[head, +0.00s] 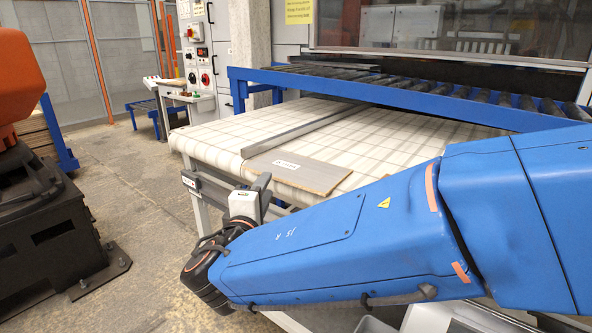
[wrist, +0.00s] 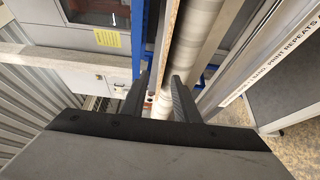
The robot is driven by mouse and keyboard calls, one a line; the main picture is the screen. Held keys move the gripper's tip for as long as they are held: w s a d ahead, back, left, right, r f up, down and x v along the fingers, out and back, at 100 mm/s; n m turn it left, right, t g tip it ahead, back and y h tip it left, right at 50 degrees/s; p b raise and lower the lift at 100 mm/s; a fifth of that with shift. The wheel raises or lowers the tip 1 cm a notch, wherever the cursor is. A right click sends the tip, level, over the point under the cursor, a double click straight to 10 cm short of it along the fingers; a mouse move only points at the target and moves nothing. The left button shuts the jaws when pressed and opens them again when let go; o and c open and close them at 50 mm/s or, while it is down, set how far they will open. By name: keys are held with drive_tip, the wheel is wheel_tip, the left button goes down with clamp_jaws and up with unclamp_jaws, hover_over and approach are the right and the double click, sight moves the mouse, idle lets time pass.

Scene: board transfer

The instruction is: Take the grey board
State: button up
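The grey board (head: 305,174) lies flat on the pale checked conveyor belt (head: 370,143), at its near edge, with a small white label on top. My gripper (head: 258,186) is at the end of my blue arm, just in front of the board's near left corner. In the wrist view the two dark fingers of my gripper (wrist: 161,90) stand apart with a gap between them. A thin tan strip, which may be the board's edge, runs above that gap, beside the white belt roller (wrist: 194,40). I cannot tell if the fingers touch the board.
A long metal rail (head: 305,130) crosses the belt behind the board. A blue roller conveyor (head: 420,98) stands beyond it. A control cabinet (head: 200,60) is at the back left. An orange and black machine (head: 40,215) stands at the left, with open floor between.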

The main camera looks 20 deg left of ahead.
drive_tip(key=shift+w+a+f, duration=0.1)
drive_tip(key=shift+w, duration=1.25)
drive_tip(key=shift+w+a+f, duration=0.1)
drive_tip(key=shift+w, duration=1.2)
clamp_jaws()
